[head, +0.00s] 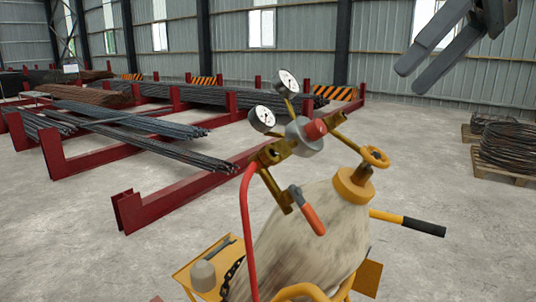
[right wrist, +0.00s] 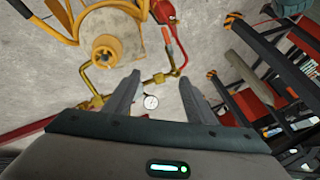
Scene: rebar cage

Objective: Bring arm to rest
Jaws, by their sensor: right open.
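My right gripper (head: 407,78) hangs high at the upper right of the head view, with its two grey fingers apart and nothing between them. In the right wrist view its fingers (right wrist: 160,78) are spread. A pressure gauge (right wrist: 151,101) and brass fittings show between and beyond them, and I see no contact. The gas cylinder (head: 305,235) stands at the lower middle of the head view, left of and below the gripper. It carries a yellow valve wheel (head: 375,156), two gauges and a red hose (head: 247,225). My left gripper is not in view.
Red racks (head: 150,197) with long steel bars (head: 150,130) stand at the left and back. Coils of wire (head: 508,146) lie on pallets at the right. A black-gripped yellow handle (head: 424,227) sticks out right of the cylinder. The concrete floor (head: 440,180) between is clear.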

